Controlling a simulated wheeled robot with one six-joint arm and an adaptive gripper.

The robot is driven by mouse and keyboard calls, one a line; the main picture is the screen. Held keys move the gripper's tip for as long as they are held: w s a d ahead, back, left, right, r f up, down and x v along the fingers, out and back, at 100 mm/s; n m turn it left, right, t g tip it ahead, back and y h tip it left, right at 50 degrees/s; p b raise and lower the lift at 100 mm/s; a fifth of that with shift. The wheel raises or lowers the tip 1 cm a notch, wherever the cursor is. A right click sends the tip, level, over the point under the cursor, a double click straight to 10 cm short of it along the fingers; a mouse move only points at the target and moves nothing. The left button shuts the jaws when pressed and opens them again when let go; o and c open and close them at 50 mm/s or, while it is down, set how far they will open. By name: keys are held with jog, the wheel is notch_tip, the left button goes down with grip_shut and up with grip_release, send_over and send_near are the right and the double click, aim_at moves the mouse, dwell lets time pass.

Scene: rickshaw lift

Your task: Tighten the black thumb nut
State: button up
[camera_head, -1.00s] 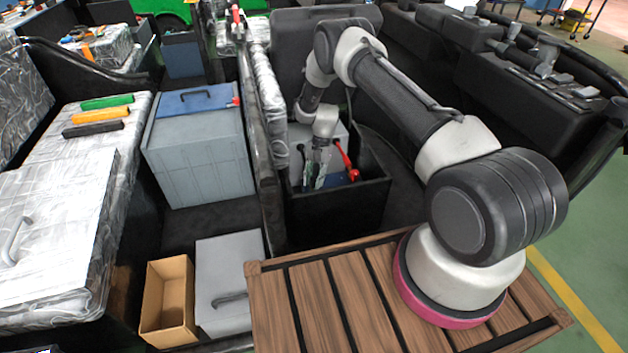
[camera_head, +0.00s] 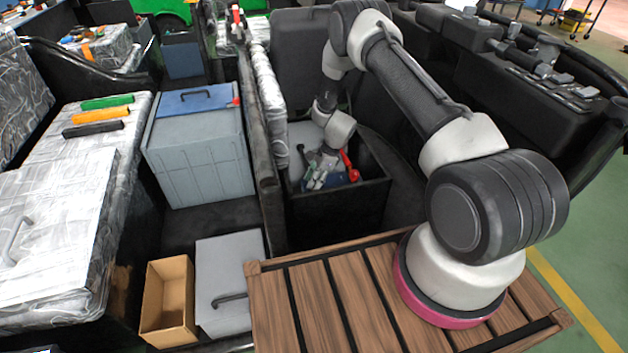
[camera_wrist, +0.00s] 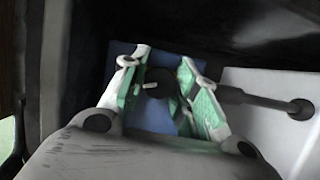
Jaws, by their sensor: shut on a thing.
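In the wrist view, my gripper (camera_wrist: 160,72) has its two green-padded fingers around a small dark piece, apparently the black thumb nut (camera_wrist: 161,84). A pale mark shows on it. A dark rod (camera_wrist: 250,97) runs from the right finger side to a round end at the right. A blue surface (camera_wrist: 155,117) lies behind the fingers. In the head view, my gripper (camera_head: 317,178) reaches tilted down into the dark open box (camera_head: 340,210). The nut cannot be made out there.
A red lever (camera_head: 350,168) stands just right of my gripper. The dark box walls enclose it closely, and a pale block (camera_wrist: 270,125) sits at the right in the wrist view. A slatted wooden platform (camera_head: 330,300) lies in front.

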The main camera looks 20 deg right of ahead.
jog(key=shift+m+t+h, duration=0.3)
jog(key=shift+m+t, duration=0.3)
jog(key=shift+m, duration=1.2)
jog(key=o, duration=1)
